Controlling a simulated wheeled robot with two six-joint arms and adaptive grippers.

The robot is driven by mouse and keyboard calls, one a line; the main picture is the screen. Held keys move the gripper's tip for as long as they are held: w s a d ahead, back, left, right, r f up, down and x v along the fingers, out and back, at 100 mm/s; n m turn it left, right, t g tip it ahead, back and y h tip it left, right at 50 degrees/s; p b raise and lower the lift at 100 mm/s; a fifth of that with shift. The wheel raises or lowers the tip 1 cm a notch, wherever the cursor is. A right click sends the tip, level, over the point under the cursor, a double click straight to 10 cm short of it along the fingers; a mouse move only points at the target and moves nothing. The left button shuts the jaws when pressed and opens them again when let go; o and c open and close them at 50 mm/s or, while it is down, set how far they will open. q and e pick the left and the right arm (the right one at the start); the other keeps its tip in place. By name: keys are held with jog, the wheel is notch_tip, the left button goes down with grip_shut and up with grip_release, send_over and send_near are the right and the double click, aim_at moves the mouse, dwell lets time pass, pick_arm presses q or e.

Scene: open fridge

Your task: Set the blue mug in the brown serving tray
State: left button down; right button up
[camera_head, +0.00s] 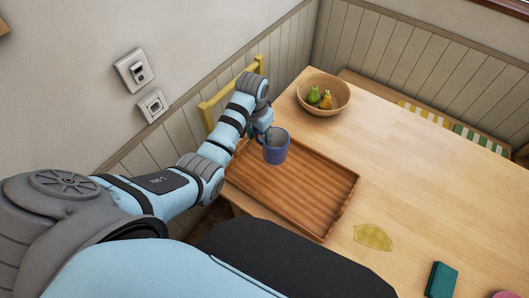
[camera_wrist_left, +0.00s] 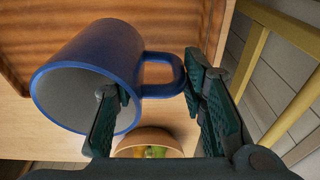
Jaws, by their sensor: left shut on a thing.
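The blue mug (camera_head: 276,152) appears at the upper corner of the brown serving tray (camera_head: 296,192), overlapping its edge in the head view. It looks roughly upright, with its mouth facing up; its height above the tray is hard to tell. My left gripper (camera_head: 263,134) is shut on the mug. In the left wrist view, one finger of my left gripper (camera_wrist_left: 158,115) reaches into the mouth of the mug (camera_wrist_left: 100,62) and the other is on the handle side. The tray (camera_wrist_left: 50,30) shows behind the mug there. My right gripper is not in view.
A wooden bowl (camera_head: 324,94) with pears stands beyond the tray, near the mug. A yellow spill (camera_head: 373,237) and a teal block (camera_head: 441,280) are to the right. A yellow chair (camera_head: 215,108) stands behind my left arm. The table's middle is clear.

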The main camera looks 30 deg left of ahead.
pick_arm(q)
notch_tip(320, 180, down, 8)
jog(key=shift+s+a+r+b, duration=0.1)
jog(key=shift+a+r+b, duration=0.1)
jog(key=shift+b, duration=0.65)
jog(key=shift+d, duration=0.1)
jog(key=c, duration=1)
grip_release()
